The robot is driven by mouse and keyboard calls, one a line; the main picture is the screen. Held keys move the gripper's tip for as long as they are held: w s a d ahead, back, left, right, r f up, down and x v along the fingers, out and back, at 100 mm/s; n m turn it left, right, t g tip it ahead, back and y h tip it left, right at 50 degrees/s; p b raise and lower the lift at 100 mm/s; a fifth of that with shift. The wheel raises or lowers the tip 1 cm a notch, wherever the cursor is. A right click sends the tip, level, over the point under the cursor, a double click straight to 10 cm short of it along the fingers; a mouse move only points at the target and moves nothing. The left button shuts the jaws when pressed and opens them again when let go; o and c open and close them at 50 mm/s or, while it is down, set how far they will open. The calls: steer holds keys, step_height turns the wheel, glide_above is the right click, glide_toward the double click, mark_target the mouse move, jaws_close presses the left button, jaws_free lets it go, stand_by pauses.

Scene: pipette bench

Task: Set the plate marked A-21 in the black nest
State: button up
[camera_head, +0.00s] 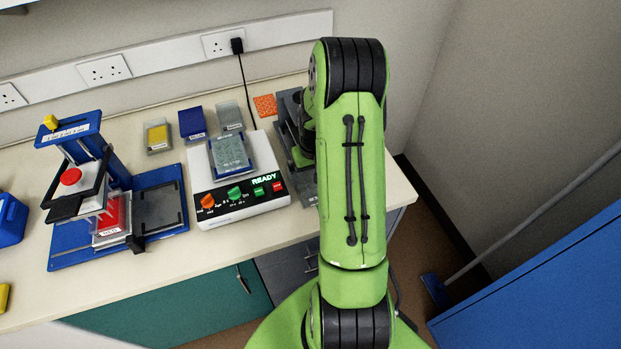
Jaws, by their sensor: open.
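No label reading A-21 is legible here. A grey-green plate in a blue frame (231,153) sits on the white READY machine (262,208). Behind it stand a yellow-topped plate or box (157,137), a dark blue one (193,123) and a pale grey one (230,117). A flat black recessed area (158,206) lies on the right of the blue device's base; it looks empty, and I cannot tell whether it is the black nest. My green arm rises in front of the bench's right end. Its gripper cannot be made out behind it.
The blue device (74,129) has a red button and a red labelled block (110,217). A dark grey device (288,105) is partly hidden by my arm. An orange pad (265,105) lies near the wall. A black cable hangs from the socket. The front strip of bench is mostly clear.

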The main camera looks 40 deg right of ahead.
steer(key=s+a+r+n+t, duration=0.1)
steer(key=a+r, duration=0.2)
steer(key=r, duration=0.5)
steer(key=a+r, duration=0.3)
steer(key=r, duration=0.4)
steer(key=s+a+r+n+t, duration=0.2)
steer(key=s+a+r, duration=0.3)
steer(key=s+a, duration=0.3)
steer(key=s+a+r+n+t, duration=0.1)
steer(key=s+a+r, duration=0.5)
steer(key=s+a, duration=0.25)
steer(key=m+g, duration=0.4)
steer(key=g, duration=0.1)
glide_above(311, 188)
step_height(311, 188, down, 15)
steer(key=shift+y, duration=0.3)
step_height(311, 188, down, 16)
steer(key=shift+r+b, duration=0.1)
steer(key=shift+b, duration=0.5)
steer(key=c, duration=0.8)
step_height(311, 188, up, 10)
steer(key=shift+r, duration=0.1)
